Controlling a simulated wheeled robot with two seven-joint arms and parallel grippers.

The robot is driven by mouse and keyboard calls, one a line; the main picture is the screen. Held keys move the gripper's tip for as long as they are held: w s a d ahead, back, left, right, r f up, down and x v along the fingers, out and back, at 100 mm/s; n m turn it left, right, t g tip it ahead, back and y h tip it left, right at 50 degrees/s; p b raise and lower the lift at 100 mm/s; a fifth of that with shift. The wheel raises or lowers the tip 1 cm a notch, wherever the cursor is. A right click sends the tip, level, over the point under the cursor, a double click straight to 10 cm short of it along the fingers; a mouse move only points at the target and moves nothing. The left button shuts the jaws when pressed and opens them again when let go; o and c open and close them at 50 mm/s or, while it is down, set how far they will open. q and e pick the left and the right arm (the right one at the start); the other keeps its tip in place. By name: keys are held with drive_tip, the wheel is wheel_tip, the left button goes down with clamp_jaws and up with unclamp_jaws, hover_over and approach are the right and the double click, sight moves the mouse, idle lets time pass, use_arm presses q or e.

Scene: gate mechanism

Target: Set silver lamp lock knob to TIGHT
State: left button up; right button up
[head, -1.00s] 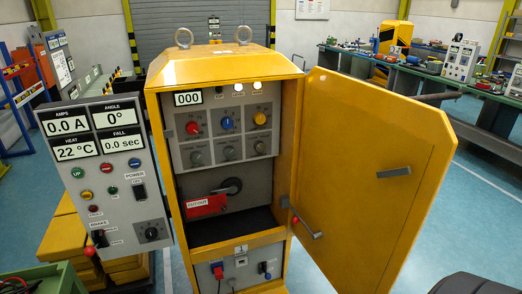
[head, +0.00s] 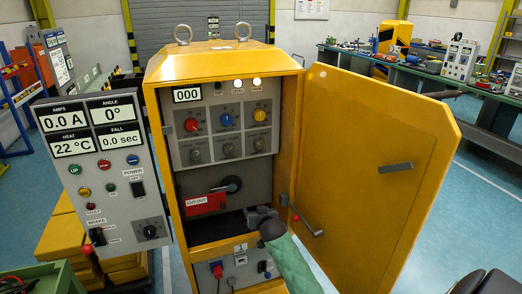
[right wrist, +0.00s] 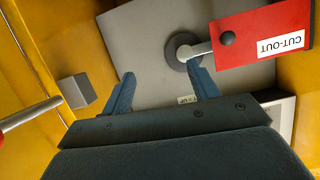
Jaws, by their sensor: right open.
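The open yellow cabinet (head: 225,66) holds a grey panel with a row of red (head: 191,125), blue (head: 226,121) and yellow (head: 259,115) knobs. Below them is a row of three dull grey knobs, at left (head: 196,156), middle (head: 228,150) and right (head: 260,146). Their labels are too small to read, so I cannot tell which is the silver lamp lock knob. My right gripper (head: 258,215) is open and empty at the cabinet's mouth, below these knobs. In the right wrist view its open fingers (right wrist: 162,84) face a grey plate and touch nothing visible. My left gripper is not in view.
A red CUT-OUT lever (head: 205,204) on a dark round hub (head: 231,184) is beside my right gripper. The open yellow door (head: 365,130), with a red-tipped handle (head: 307,226), stands at right. A grey control box (head: 110,175) stands at left.

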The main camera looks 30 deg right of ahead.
drive_tip(key=w+d+r+m+t+h, duration=0.15)
drive_tip(key=d+r, duration=0.25)
drive_tip(key=r, duration=0.9)
drive_tip(key=t, duration=0.2)
approach(260, 146)
drive_tip(key=w, duration=0.2)
drive_tip(key=shift+m+h, duration=0.25)
drive_tip(key=p+x, duration=0.2)
drive_tip(key=x, duration=0.3)
drive_tip(key=shift+d+r, duration=0.1)
drive_tip(key=shift+d, duration=0.1)
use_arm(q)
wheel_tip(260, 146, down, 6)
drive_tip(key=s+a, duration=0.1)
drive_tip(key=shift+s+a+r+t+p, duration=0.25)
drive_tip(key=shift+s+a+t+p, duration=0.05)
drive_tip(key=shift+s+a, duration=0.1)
use_arm(e)
drive_tip(key=shift+x, duration=0.75)
drive_tip(key=c, duration=1)
